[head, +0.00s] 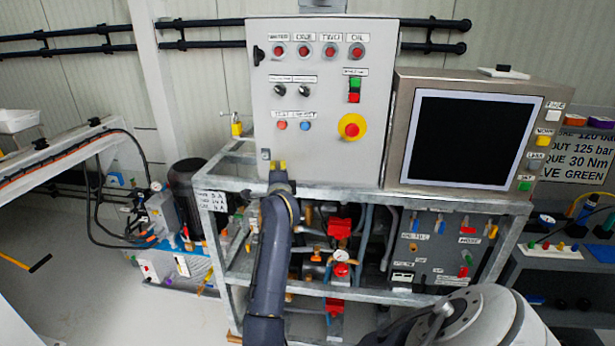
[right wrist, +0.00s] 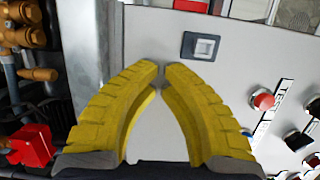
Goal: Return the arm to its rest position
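My right gripper (head: 278,167) is in front of the lower left corner of the grey control cabinet (head: 318,165), on a dark arm reaching up from below. In the right wrist view its two yellow fingers (right wrist: 160,70) nearly meet at the tips, with a narrow gap and nothing between them. A square latch (right wrist: 203,46) on the cabinet face lies just beyond the tips; whether they touch the face I cannot tell. The latch also shows in the head view (head: 265,155). My left gripper is not in view.
A metal frame (head: 470,205) below the cabinet carries valves, a gauge (head: 341,270) and red fittings close to my arm. A monitor (head: 468,140) stands right of the cabinet. A yellow-ringed stop button (head: 351,127) is on the cabinet face. Open floor (head: 80,290) lies left.

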